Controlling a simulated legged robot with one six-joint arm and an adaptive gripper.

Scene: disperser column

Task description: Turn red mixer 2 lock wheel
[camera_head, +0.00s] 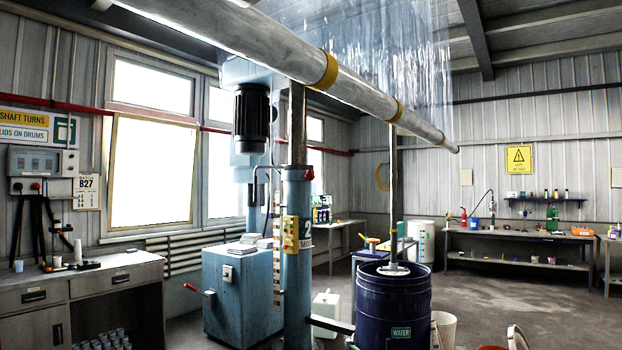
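A blue mixer column (297,215) stands left of the picture's middle. A yellow control box (291,235) and a plate with a 2 (306,231) are fixed to it. A small red part (309,174) sticks out at the right of the column's top collar. It may be the lock wheel, but it is too small to tell its shape or turn. A mixer shaft (393,190) reaches down into a dark blue drum (366,310) labelled WATER. My gripper is not in view.
A blue machine cabinet (240,290) with a red-tipped lever (193,289) stands left of the column. A drawer bench (110,280) is at the far left. A white bucket (444,328) stands right of the drum.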

